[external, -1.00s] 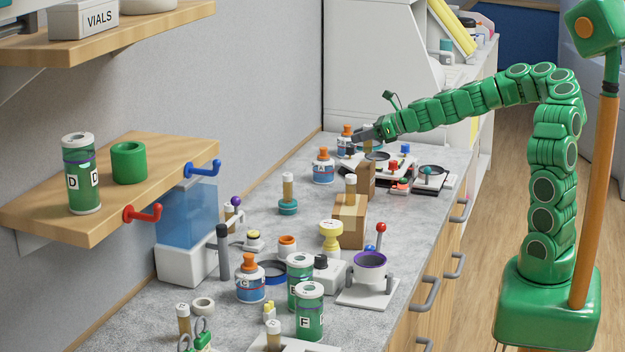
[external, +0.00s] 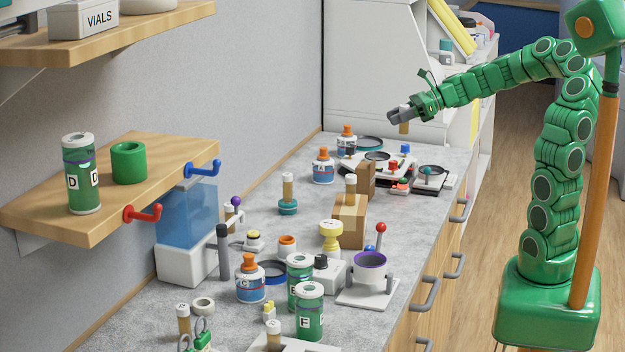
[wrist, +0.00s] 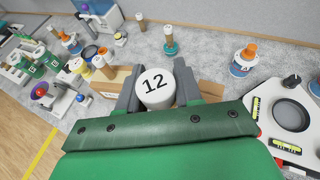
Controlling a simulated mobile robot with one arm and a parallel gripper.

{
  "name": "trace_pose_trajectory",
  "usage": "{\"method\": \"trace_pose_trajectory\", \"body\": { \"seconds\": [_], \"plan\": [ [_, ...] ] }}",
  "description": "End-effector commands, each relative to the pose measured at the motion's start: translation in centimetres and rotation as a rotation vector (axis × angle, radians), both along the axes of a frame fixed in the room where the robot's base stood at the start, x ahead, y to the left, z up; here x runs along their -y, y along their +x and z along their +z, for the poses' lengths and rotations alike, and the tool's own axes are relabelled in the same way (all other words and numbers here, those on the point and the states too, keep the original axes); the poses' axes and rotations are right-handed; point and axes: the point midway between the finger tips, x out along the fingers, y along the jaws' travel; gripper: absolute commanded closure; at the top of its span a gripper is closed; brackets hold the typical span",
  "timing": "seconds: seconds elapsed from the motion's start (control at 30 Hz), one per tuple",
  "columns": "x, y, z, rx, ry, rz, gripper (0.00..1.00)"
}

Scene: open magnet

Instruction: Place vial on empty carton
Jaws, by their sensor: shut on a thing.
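My gripper (external: 402,115) is shut on a vial (external: 404,127) and holds it in the air above the far end of the bench. In the wrist view its white cap, marked 12 (wrist: 154,86), sits between the two grey fingers. The far brown carton (external: 366,181) has a bare top in the external view; part of it shows right of the fingers in the wrist view (wrist: 212,90). The nearer carton (external: 348,230) carries another white-capped vial (external: 350,190). The held vial is apart from both cartons.
Orange-capped bottles (external: 323,166) stand left of the far carton, and a vial in a teal base (external: 288,195) is nearer. A flat device with knobs (external: 398,178) lies to the right. The near bench is crowded with canisters (external: 309,312) and a purple-rimmed pot (external: 370,268).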

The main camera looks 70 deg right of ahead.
Motion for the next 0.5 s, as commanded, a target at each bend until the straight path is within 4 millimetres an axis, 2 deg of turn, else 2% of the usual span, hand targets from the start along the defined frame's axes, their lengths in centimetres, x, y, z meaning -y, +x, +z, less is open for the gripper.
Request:
{"method": "trace_pose_trajectory", "body": {
  "seconds": [0.5],
  "plan": [
    [2.4, 6.7, -3.3, -0.002, 0.002, 0.0, 0.96]
  ]
}}
